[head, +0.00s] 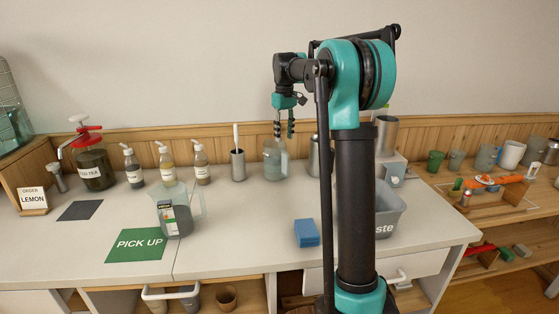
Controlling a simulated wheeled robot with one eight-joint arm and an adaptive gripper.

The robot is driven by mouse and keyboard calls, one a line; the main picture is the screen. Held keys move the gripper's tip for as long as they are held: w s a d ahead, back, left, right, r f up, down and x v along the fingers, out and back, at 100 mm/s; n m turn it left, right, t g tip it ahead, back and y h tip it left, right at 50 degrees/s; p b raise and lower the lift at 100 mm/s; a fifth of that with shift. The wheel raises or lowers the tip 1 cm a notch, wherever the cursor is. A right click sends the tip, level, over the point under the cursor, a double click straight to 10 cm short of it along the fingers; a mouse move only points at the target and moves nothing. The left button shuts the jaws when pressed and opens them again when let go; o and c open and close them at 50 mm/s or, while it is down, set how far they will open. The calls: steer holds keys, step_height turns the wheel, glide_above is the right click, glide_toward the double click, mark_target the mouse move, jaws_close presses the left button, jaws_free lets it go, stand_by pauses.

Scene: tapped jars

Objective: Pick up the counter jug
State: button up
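Two clear jugs with handles stand upright on the white counter (110,264); I cannot tell from their looks which one is the counter jug. The nearer jug (180,220) has a dark label and stands at the right edge of the green PICK UP mat (122,255). The other jug (272,161) stands farther back, near the wood panelling. My gripper (284,131) points down at the back jug's top, its two fingers apart with a gap between them. I cannot tell whether a fingertip touches that jug.
A metal cup with a white stick (237,166) stands left of the back jug, and a metal cylinder (314,158) stands close on its right. Pump bottles (166,164) line the back. A blue block (306,233) and a grey waste bin (391,213) are at the right.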

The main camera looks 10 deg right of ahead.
mark_target(284, 174)
step_height(284, 174, down, 16)
steer(key=shift+r, duration=0.25)
stand_by(0.4)
steer(key=shift+c, duration=0.6)
jaws_close()
